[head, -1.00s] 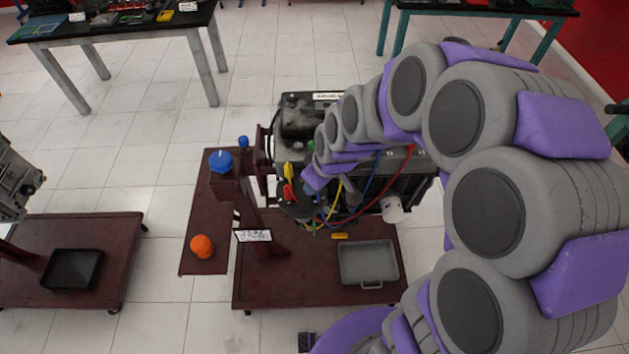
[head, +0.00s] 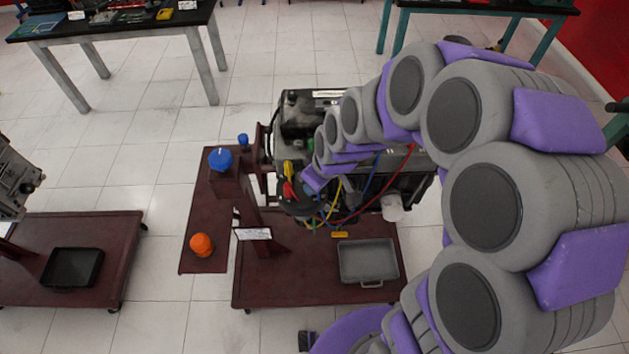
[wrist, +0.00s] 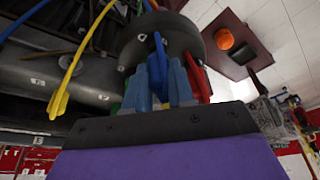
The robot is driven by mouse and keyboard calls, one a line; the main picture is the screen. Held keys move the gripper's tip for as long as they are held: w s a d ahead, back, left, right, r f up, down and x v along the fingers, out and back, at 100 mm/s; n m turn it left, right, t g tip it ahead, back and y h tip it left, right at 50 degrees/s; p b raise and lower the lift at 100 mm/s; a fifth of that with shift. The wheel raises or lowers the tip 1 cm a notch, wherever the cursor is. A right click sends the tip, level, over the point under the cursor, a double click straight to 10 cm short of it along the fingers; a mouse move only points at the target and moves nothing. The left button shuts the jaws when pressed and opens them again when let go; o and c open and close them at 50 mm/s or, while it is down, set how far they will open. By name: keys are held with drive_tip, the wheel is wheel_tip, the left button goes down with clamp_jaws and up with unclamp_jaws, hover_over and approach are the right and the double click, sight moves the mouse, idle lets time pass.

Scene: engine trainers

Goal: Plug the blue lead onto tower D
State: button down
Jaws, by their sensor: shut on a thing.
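My gripper (wrist: 158,88) is shut on the blue lead (wrist: 159,52), whose blue end stands between the fingers in the wrist view. The fingers are close against the dark round distributor cap (wrist: 205,28). I cannot tell whether the lead's end is seated on a tower, and I cannot read tower D's mark. A red lead (wrist: 197,78) is right beside the fingers, and a yellow lead (wrist: 62,88) hangs to the left. In the head view the blue lead (head: 373,178) loops from the engine (head: 305,118), and my arm hides part of it.
A grey tray (head: 368,282) lies on the dark red cart (head: 300,290) below the engine. Another cart with a black tray (head: 72,268) stands at far left. Open tiled floor lies between.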

drive_tip(key=shift+f, duration=0.4)
idle(0.5)
drive_tip(key=c, duration=0.9)
unclamp_jaws()
drive_tip(key=v, duration=1.7)
drive_tip(key=s+d+f+m+g+h+b, duration=0.1)
drive_tip(key=s+d+f+m, duration=0.1)
drive_tip(key=s, duration=0.5)
drive_tip(key=s+d+f+m+g+h+b, duration=0.1)
drive_tip(key=s+d+f+m+g+b, duration=0.1)
drive_tip(key=s, duration=0.6)
drive_tip(key=s+d+f+m+g+b, duration=0.1)
drive_tip(key=s+d+f+m, duration=0.2)
drive_tip(key=s+f+m, duration=0.2)
drive_tip(key=shift+s+d+h, duration=0.2)
drive_tip(key=shift+s, duration=0.6)
drive_tip(key=shift+s+d+h, duration=0.15)
drive_tip(key=shift+s+h, duration=0.05)
drive_tip(key=shift+s, duration=0.6)
